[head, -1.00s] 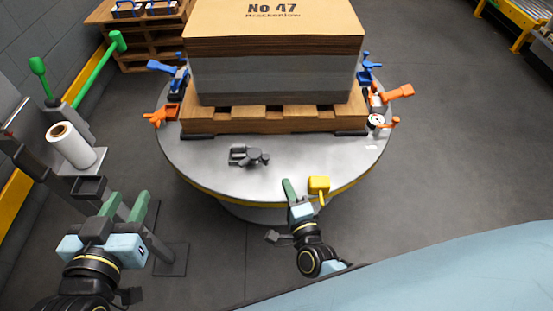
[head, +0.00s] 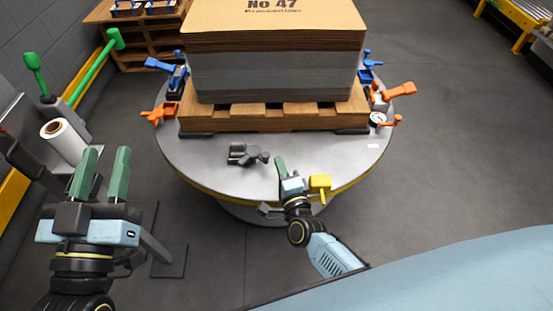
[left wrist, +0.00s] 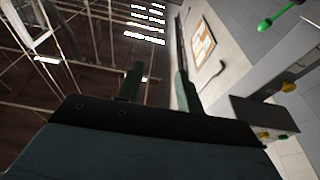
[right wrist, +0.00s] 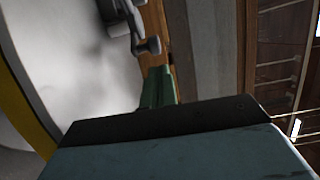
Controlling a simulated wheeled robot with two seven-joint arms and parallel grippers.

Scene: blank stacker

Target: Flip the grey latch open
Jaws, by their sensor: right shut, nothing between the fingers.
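The grey latch (head: 246,154) lies on the round metal table, in front of the pallet. It also shows at the top of the right wrist view (right wrist: 132,25). My right gripper (head: 280,166) is shut and empty, its green fingers together just right of and nearer than the latch, with a gap apparent between them. In the right wrist view the fingertips (right wrist: 158,85) sit below the latch's rounded end. My left gripper (head: 105,172) is open and empty, raised at the left, away from the table; its two fingers stand apart in the left wrist view (left wrist: 160,85).
A yellow block-like handle (head: 320,184) stands at the table's front edge, close beside my right gripper. The pallet (head: 270,120) with stacked sheets fills the table's back. Orange (head: 160,113) and blue (head: 165,66) clamps flank it. Bare table (head: 205,160) lies left of the latch.

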